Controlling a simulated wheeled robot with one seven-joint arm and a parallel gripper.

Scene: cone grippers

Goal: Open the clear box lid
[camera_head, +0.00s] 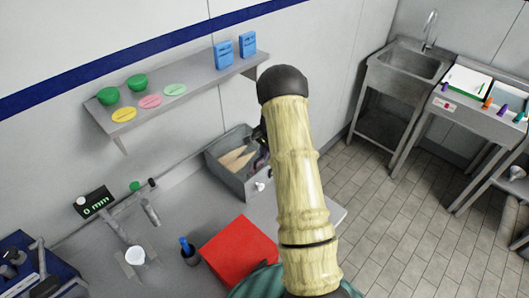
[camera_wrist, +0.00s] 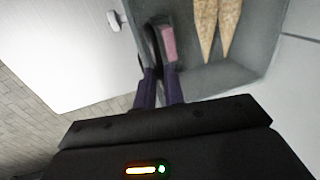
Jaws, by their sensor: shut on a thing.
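A grey box (camera_head: 225,177) stands on the worktop below the wall shelf, with tan cones (camera_head: 238,158) lying in it. In the wrist view the box (camera_wrist: 262,45) fills the upper right, with two cones (camera_wrist: 217,28) pointing toward me. I cannot make out a clear lid as a separate surface. My gripper (camera_wrist: 160,50) is at the box's left side in the wrist view, its fingers close together with a pink patch (camera_wrist: 168,43) beside them. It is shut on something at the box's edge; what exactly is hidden. In the head view my arm partly covers the gripper.
A white knob-like piece (camera_head: 260,186) sits just outside the box, close to the gripper. A shelf (camera_head: 165,97) with green bowls, coloured discs and blue packets is above. A red block (camera_head: 238,256) lies nearer on the worktop. A sink (camera_head: 408,63) stands at the back right.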

